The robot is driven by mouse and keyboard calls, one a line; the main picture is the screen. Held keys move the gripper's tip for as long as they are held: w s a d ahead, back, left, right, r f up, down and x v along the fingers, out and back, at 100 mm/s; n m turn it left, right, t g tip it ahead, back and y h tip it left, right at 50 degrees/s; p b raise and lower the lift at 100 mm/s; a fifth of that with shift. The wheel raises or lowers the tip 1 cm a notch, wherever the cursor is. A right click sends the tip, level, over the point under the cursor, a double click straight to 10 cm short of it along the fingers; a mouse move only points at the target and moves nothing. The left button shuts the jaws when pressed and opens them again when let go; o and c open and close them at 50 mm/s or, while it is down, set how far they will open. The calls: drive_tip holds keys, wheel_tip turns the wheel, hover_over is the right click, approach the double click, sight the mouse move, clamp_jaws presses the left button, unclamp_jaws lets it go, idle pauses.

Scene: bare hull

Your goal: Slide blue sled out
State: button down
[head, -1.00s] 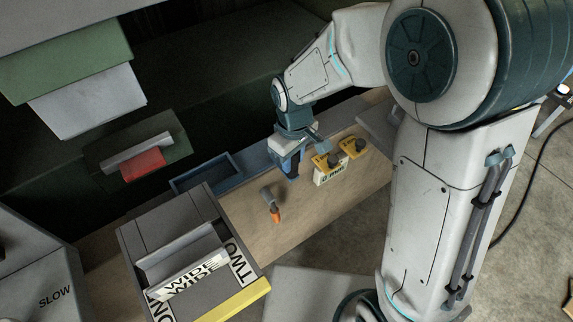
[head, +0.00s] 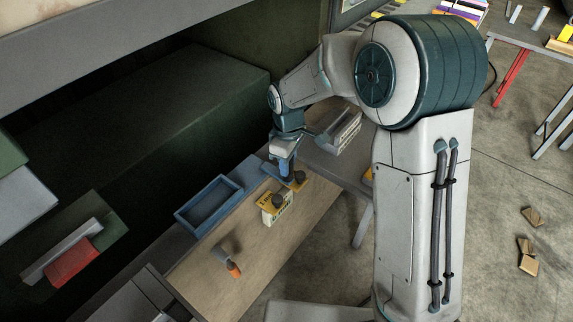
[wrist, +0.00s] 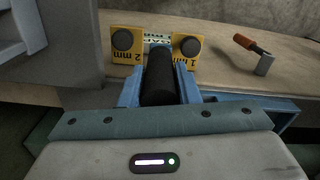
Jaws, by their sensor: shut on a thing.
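The blue sled (head: 208,203) is a shallow open tray with a flat blue part reaching right toward my gripper. It lies along the back edge of the wooden bench, before the dark recess. My gripper (head: 285,172) points down at the sled's right end. In the wrist view, my gripper's blue fingers (wrist: 159,68) are closed on an upright dark round handle (wrist: 160,80). The sled's blue rim (wrist: 270,104) shows to the right, behind the gripper body. The handle's foot, where it would join the sled, is hidden.
Yellow-topped gauge blocks (head: 275,204) with dark knobs stand close beside my gripper; "2 mm" shows in the wrist view (wrist: 123,45). A grey holder (head: 342,133) stands to the right. The bench front is mostly clear.

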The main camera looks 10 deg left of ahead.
drive_tip(key=c, duration=1.1)
unclamp_jaws()
drive_tip(key=shift+r, duration=0.15)
wheel_tip(320, 180, up, 14)
drive_tip(key=shift+f+b, duration=0.2)
drive_tip(key=shift+b, duration=0.3)
